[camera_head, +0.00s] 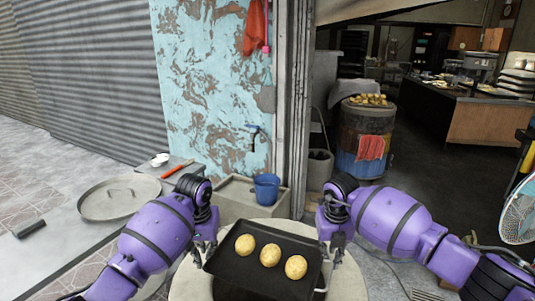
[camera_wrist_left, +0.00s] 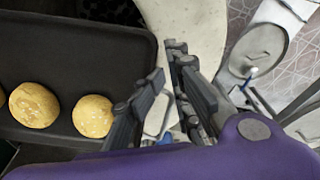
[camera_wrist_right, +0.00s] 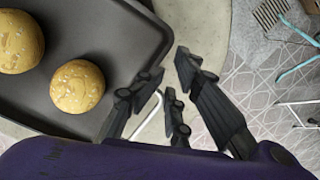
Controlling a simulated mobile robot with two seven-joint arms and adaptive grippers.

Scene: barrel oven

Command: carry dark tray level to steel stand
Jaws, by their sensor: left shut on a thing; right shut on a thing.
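The dark tray (camera_head: 262,272) carries three round golden buns (camera_head: 269,255) and is held in front of me, over a pale round top. It looks slightly turned, its right side nearer in the head view; I cannot tell whether it is exactly level. My left gripper (camera_head: 206,246) is shut at the tray's left side, and my right gripper (camera_head: 336,246) is shut at its right side. Pale wire-like handles show between the fingers in both wrist views. The tray's edge also shows in the left wrist view (camera_wrist_left: 100,30) and right wrist view (camera_wrist_right: 120,25). I cannot identify the steel stand.
The pale round top (camera_head: 345,285) lies beneath the tray. A rusty blue barrel (camera_head: 362,145) and a fan (camera_head: 518,208) stand right.

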